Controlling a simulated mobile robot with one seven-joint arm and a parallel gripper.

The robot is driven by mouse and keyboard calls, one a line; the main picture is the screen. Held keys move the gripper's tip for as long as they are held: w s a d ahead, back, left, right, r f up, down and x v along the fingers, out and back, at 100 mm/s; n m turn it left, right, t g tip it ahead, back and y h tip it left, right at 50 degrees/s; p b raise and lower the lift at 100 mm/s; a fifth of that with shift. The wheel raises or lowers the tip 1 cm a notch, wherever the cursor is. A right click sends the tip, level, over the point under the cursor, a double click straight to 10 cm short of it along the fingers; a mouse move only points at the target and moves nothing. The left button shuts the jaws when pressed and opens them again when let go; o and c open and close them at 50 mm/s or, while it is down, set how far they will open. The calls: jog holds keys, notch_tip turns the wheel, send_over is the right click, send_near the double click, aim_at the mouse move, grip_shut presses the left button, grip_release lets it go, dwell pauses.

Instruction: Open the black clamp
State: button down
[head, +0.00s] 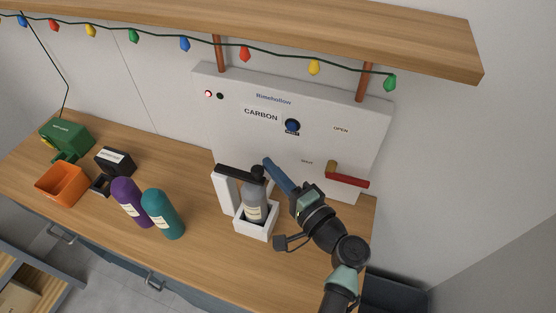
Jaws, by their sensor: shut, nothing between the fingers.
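The black clamp (234,171) is a dark bar on top of a white upright post (225,192). It lies across toward the top of a grey cylinder (254,208) with a black cap and a pale label. The cylinder stands upright in a white square holder (256,231). My gripper (268,163), with blue fingers, is shut and empty. Its tip is just behind and right of the bar's right end in the picture; I cannot tell whether they touch.
Behind is a white panel (233,93) reading "CARBON" and "OPEN", with a blue knob (292,126) and a red-handled lever (347,178). Purple (130,203) and teal (162,213) bottles, an orange bin (62,184), black (114,161) and green (67,137) devices stand left. A wooden shelf (300,25) overhangs.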

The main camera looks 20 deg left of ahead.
jog(key=shift+s, duration=0.1)
dwell(0.3)
jog(key=shift+s+m+t+h, duration=0.3)
jog(key=shift+m+t+h, duration=0.1)
jog(key=shift+t, duration=0.1)
